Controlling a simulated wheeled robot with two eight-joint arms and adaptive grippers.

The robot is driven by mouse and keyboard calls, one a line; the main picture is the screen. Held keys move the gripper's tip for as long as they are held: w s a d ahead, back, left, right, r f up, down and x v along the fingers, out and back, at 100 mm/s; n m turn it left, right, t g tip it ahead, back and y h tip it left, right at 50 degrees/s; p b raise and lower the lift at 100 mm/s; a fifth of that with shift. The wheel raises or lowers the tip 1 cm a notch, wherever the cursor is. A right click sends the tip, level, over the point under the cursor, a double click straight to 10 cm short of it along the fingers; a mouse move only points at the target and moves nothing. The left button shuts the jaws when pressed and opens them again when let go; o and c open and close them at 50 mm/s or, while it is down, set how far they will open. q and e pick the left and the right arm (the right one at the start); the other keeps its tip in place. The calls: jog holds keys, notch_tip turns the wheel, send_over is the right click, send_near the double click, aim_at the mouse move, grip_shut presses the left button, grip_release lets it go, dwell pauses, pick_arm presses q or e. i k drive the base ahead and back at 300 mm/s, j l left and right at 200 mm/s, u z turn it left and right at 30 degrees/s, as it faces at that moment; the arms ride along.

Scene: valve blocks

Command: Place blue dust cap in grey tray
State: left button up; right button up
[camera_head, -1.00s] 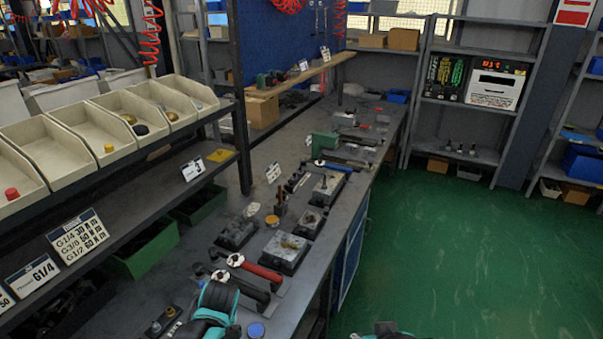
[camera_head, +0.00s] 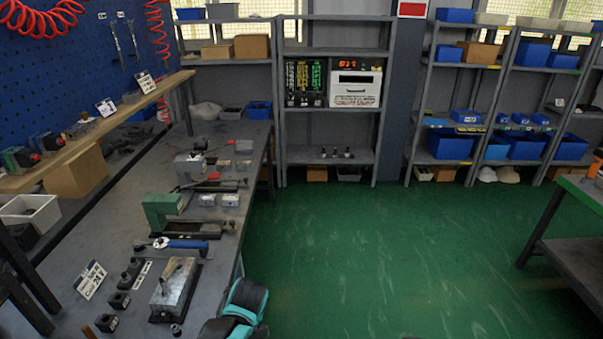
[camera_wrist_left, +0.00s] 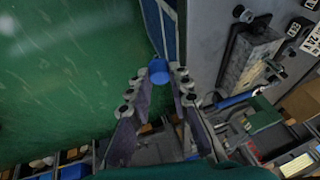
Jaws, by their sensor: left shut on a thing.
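The blue dust cap (camera_wrist_left: 158,71) is a small blue round piece between the fingertips of my left gripper (camera_wrist_left: 158,82) in the left wrist view. The gripper is shut on it and holds it above the green floor beside the bench edge. In the head view my left wrist shows at the bottom centre, by the bench's right edge; the cap is hidden there. A small grey bin (camera_head: 232,112) stands at the bench's far end; I cannot tell whether it is the grey tray. My right gripper is not in view.
The grey bench (camera_head: 75,240) carries a valve block (camera_head: 175,284), a green fixture (camera_head: 162,212) and a blue-handled tool (camera_head: 186,244). A blue bin (camera_head: 259,110) stands at its far end. Shelves line the back. The green floor (camera_head: 390,250) is open to the right.

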aim_at(244, 152)
jog(key=i, duration=2.1)
jog(key=i+u, duration=0.1)
jog(key=i, duration=0.4)
jog(key=i+l+u, duration=0.15)
jog(key=i, duration=0.4)
jog(key=i+l+u, duration=0.1)
jog(key=i, duration=0.4)
jog(key=i+l+u, duration=0.1)
jog(key=i, duration=0.4)
jog(key=i+l+u, duration=0.35)
jog(key=i, duration=0.2)
